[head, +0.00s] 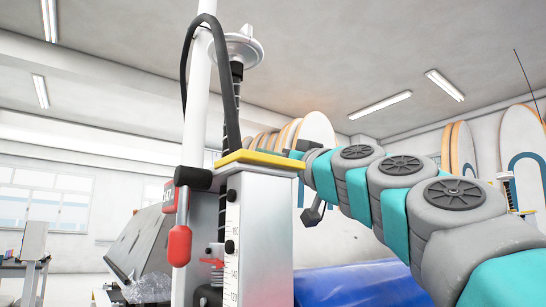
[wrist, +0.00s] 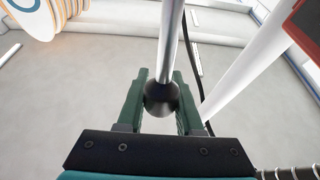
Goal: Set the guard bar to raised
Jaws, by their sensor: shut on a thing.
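In the wrist view, my gripper (wrist: 160,76) has its two green fingers on either side of a black ball knob (wrist: 161,98). It is shut on this knob. The knob sits on the end of a bright metal bar (wrist: 170,40), which runs away toward the top of the picture. I take this for the guard bar; its far end is out of view. In the head view, my teal and grey arm reaches in from the right to behind the machine (head: 245,235). The fingers and the held knob are hidden there, so the bar's angle is unclear.
The machine has a yellow top plate (head: 262,160), a white post (head: 199,100), a black hose (head: 184,65) and a red handle (head: 180,245) close in front. A blue board (head: 350,284) lies low behind. Upright boards (head: 316,130) stand at the back.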

